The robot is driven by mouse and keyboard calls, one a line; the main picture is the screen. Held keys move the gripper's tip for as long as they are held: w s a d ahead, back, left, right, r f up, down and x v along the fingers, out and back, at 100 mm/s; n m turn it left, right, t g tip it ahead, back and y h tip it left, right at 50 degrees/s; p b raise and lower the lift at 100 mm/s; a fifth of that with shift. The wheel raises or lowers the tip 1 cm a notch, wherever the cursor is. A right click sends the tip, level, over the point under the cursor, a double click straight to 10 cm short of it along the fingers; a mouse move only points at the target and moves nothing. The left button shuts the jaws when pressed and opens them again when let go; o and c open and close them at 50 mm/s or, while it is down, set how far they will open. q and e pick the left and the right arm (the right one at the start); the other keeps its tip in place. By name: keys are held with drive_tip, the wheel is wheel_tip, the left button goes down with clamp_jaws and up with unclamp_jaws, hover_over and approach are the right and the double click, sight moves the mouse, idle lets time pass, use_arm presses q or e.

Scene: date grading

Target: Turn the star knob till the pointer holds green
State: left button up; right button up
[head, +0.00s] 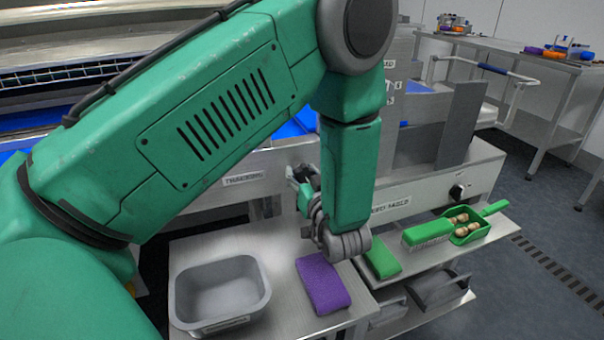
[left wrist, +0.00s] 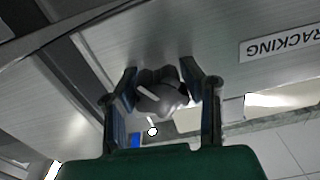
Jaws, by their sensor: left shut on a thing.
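The star knob (left wrist: 160,95), a dark grey lobed knob with a pale mark on it, sits on a metal panel in the left wrist view. My left gripper (left wrist: 161,82) has one finger on each side of it and is shut on it. In the head view my left gripper (head: 300,182) is at the front panel of the machine, partly behind my green forearm, and the knob is hidden there. No pointer or green zone can be made out in either view. My right gripper is not in view.
A panel label reading "TRACKING" (head: 243,180) is left of the gripper.

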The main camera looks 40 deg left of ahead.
use_arm(q)
drive_tip(key=shift+f, duration=0.1)
drive_tip(key=shift+d+p, duration=0.1)
drive_tip(key=shift+p, duration=0.2)
drive_tip(key=m+p, duration=0.2)
drive_tip(key=p, duration=0.1)
drive_tip(key=shift+s+m, duration=0.1)
drive_tip(key=shift+m, duration=0.3)
drive_tip(key=shift+m+p, duration=0.45)
drive_tip(key=shift+m, duration=0.15)
drive_tip(key=shift+f, duration=0.1)
drive_tip(key=o, duration=1.2)
drive_tip(key=shift+d, duration=0.15)
drive_tip(key=shift+o, duration=0.2)
drive_tip(key=shift+d, duration=0.1)
drive_tip(key=shift+r, duration=0.2)
